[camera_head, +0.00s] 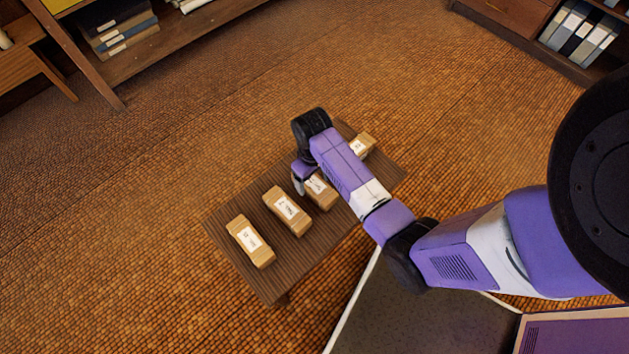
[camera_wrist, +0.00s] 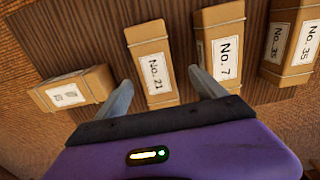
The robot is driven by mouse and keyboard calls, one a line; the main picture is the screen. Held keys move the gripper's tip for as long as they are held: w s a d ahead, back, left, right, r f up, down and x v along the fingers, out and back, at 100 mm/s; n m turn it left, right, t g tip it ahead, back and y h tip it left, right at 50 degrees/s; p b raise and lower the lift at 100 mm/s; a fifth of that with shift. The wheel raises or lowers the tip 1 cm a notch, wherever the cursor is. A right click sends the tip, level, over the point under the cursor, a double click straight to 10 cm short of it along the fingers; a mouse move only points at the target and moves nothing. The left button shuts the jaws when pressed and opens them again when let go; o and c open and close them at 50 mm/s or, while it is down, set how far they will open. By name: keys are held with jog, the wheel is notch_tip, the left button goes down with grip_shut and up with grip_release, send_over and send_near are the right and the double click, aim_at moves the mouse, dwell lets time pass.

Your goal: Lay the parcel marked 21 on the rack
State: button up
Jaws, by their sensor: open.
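The parcel marked No. 21 (camera_wrist: 152,62) is a brown box with a white label, on the ribbed low brown table (camera_head: 225,228). In the head view it appears to be the parcel (camera_head: 324,196) partly hidden by my arm. My gripper (camera_wrist: 162,92) is open, its fingers at either side of the near end of this parcel in the wrist view; contact cannot be told. In the head view my gripper (camera_head: 299,182) is partly hidden beside it. I cannot tell which piece is the rack.
Parcels No. 7 (camera_wrist: 225,50) and No. 35 (camera_wrist: 290,45) lie right of No. 21. Another parcel (camera_wrist: 75,90) lies left, turned differently. Shelves with binders (camera_head: 580,35) and boxes (camera_head: 120,25) stand far back. Open carpet (camera_head: 230,110) surrounds the table.

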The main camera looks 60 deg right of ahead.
aim_at(314, 183)
jog(key=f, duration=0.3)
jog(key=f+b, duration=0.1)
jog(key=f, duration=0.1)
jog(key=shift+d+f, duration=0.15)
jog(key=shift+d, duration=0.2)
grip_shut()
